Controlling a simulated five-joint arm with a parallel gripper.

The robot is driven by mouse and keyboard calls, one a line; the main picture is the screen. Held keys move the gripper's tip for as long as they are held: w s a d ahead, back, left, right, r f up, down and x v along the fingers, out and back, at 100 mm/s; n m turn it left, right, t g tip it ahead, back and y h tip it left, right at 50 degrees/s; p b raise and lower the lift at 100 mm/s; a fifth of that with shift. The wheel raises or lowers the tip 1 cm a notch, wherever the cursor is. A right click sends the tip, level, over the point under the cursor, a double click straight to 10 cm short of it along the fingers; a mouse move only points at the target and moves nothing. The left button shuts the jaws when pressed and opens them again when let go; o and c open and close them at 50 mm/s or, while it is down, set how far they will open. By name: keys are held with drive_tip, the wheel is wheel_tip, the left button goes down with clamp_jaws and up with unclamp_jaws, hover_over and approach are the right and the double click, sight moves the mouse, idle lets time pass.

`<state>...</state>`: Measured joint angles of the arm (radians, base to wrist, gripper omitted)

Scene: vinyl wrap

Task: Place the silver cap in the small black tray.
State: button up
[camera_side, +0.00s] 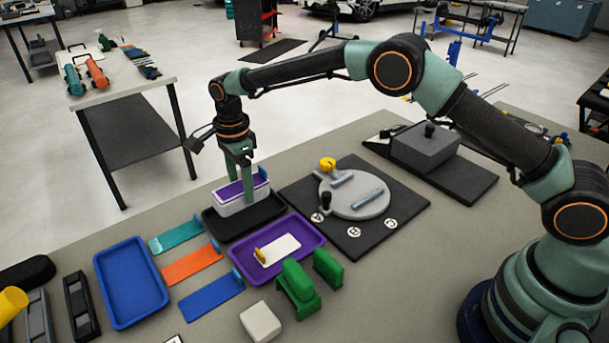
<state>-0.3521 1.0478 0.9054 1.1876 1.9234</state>
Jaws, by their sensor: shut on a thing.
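The silver cap (229,208) is a pale, box-like piece with a purple sheet (228,191) on its top and a small blue tab at its right end. My gripper (242,192) points straight down and is shut on the cap, with its fingers in front of part of it. The cap is over the back left part of the small black tray (266,223). It hides that part of the tray, and I cannot tell whether it touches the tray. The visible front of the tray is empty.
A purple tray (304,228) with a white card is directly in front. A black board with a round grey plate (355,194) lies to the right. Teal, orange and blue strips (212,292) and a blue tray (130,283) lie left.

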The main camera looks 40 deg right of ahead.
sight(243, 199)
drive_tip(key=shift+f, duration=2.15)
drive_tip(key=shift+f, duration=0.15)
drive_tip(key=o, duration=1.4)
drive_tip(key=shift+o, duration=0.2)
